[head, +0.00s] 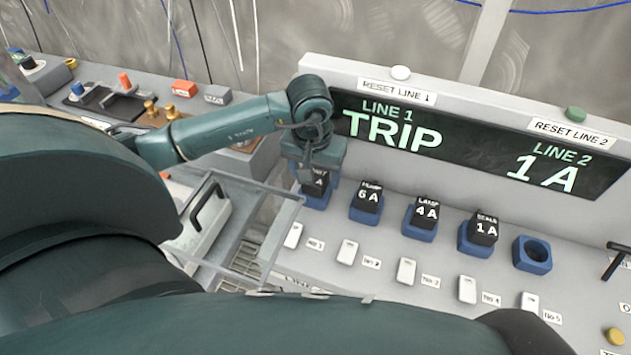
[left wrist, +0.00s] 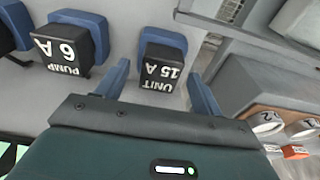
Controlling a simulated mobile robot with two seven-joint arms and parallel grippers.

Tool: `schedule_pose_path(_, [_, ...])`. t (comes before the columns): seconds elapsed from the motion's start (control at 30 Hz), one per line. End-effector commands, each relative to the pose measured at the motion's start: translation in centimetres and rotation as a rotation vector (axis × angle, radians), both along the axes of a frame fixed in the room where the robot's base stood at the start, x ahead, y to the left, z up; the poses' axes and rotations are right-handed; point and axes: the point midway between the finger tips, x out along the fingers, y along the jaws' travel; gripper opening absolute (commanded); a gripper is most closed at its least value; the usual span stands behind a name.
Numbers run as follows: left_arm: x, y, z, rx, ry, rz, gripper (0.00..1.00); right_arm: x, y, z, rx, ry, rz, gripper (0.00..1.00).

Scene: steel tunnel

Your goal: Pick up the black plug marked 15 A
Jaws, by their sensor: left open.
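The black plug marked 15 A (left wrist: 160,70) sits in a blue socket; its label also reads UNIT. In the head view the plug (head: 317,183) is partly hidden below my left gripper, with only part of its label showing. My left gripper (head: 319,163) is over it, pointing down. In the left wrist view the open blue fingers of the gripper (left wrist: 157,78) lie on either side of the plug with visible gaps. My right gripper is not in view.
To the right are plugs marked PUMP 6 A (head: 367,195), LAMP 4 A (head: 425,212) and 1 A (head: 483,228), then an empty blue socket (head: 532,254). White switches run in front. The display (head: 470,145) reads LINE 1 TRIP and LINE 2 1 A. A wire-mesh tray (head: 255,245) is at left.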

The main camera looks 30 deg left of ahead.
Motion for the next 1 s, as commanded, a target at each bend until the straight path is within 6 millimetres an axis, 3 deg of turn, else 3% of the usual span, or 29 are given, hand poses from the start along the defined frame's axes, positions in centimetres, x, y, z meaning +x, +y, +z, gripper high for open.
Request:
schedule_pose_path(0.2, [0.03,0.01,-0.05,0.000,-0.001,0.000,0.66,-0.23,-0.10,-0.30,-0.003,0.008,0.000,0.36])
schedule_pose_path(0.8, [0.04,0.02,0.01,0.000,-0.001,0.001,0.17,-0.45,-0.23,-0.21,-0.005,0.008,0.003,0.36])
schedule_pose_path(1.0, [0.06,0.02,0.08,0.000,-0.002,0.001,0.16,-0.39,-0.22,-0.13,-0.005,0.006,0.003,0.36])
